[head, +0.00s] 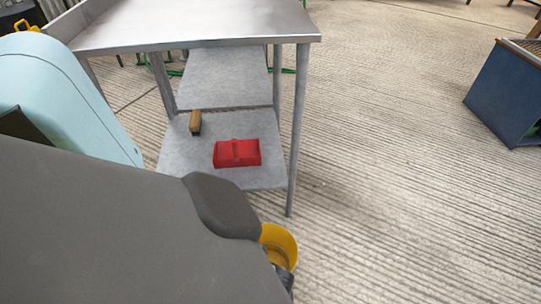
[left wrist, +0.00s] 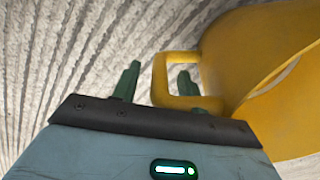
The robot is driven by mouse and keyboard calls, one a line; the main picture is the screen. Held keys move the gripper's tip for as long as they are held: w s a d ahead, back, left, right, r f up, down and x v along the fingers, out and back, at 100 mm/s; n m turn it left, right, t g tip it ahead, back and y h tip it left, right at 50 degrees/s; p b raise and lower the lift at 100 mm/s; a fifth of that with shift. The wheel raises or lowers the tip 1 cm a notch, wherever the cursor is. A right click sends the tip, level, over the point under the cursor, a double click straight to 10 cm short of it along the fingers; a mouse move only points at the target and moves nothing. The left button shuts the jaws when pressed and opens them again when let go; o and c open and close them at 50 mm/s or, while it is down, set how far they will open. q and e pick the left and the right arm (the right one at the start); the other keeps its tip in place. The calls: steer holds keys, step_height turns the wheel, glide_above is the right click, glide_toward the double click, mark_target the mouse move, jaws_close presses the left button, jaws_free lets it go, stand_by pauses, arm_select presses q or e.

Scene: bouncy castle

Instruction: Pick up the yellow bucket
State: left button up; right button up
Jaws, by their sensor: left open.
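The yellow bucket (left wrist: 262,50) fills the right side of the left wrist view, with its squared handle (left wrist: 158,80) sticking out to the left. My left gripper (left wrist: 160,68) is open, with its two green fingers on either side of the handle's outer bar. One finger shows through the handle's loop and the other is outside it; I see no clear contact. In the head view the bucket (head: 280,243) is on the floor side of the metal table, partly hidden by my arm. My right gripper is not in view.
A metal table (head: 190,30) with lower shelves stands just beyond the bucket. A red tray (head: 237,153) and a brown block (head: 195,122) are on its low shelf. A blue bin (head: 503,95) stands at the far right. The ribbed floor (head: 400,200) to the right is clear.

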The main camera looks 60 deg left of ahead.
arm_select(q)
steer(key=shift+f, duration=0.35)
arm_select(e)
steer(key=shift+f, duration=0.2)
arm_select(q)
jaws_close()
steer(key=shift+r, duration=0.1)
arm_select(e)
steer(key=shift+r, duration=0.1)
